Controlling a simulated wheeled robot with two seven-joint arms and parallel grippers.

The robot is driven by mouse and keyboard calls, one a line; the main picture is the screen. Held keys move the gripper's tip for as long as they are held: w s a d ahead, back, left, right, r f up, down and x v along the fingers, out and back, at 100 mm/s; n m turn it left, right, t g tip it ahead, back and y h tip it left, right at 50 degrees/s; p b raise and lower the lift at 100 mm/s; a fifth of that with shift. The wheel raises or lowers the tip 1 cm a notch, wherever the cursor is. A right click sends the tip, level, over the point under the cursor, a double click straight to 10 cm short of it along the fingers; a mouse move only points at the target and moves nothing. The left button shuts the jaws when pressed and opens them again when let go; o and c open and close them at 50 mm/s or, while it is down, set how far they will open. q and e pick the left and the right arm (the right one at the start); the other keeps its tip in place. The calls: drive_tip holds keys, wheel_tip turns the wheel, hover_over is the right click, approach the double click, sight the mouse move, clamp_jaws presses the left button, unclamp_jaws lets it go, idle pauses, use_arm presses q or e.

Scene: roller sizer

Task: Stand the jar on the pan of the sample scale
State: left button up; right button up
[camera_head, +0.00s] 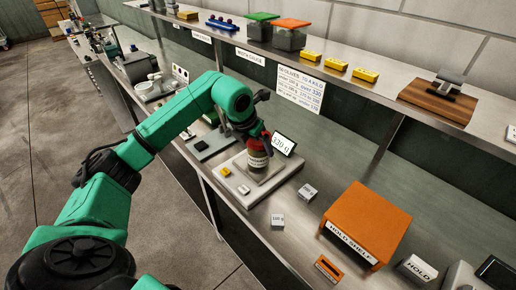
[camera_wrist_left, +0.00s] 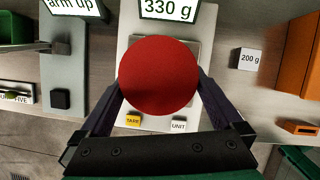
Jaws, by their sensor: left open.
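The jar (camera_head: 257,160), with a red lid and a pale label, stands upright on the pan (camera_head: 279,174) of the sample scale (camera_head: 240,187). In the left wrist view its round red lid (camera_wrist_left: 159,77) hides much of the pan. The scale display (camera_wrist_left: 168,10) reads 330 g there. My left gripper (camera_wrist_left: 160,88) is open, with one dark finger on each side of the jar. Whether the fingers touch the jar, I cannot tell. My right gripper is not in view.
A 200 g block (camera_wrist_left: 249,58) and a 100 g block (camera_head: 277,220) lie right of the scale. An orange hold shelf (camera_head: 367,222) stands farther right. A grey device (camera_head: 208,146) is close on the left. A raised shelf (camera_head: 350,85) with bins runs behind.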

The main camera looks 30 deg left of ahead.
use_arm(q)
drive_tip(key=b+v, duration=0.1)
drive_tip(key=v, duration=0.8)
drive_tip(key=shift+s+r, duration=0.2)
drive_tip(key=shift+r, duration=0.2)
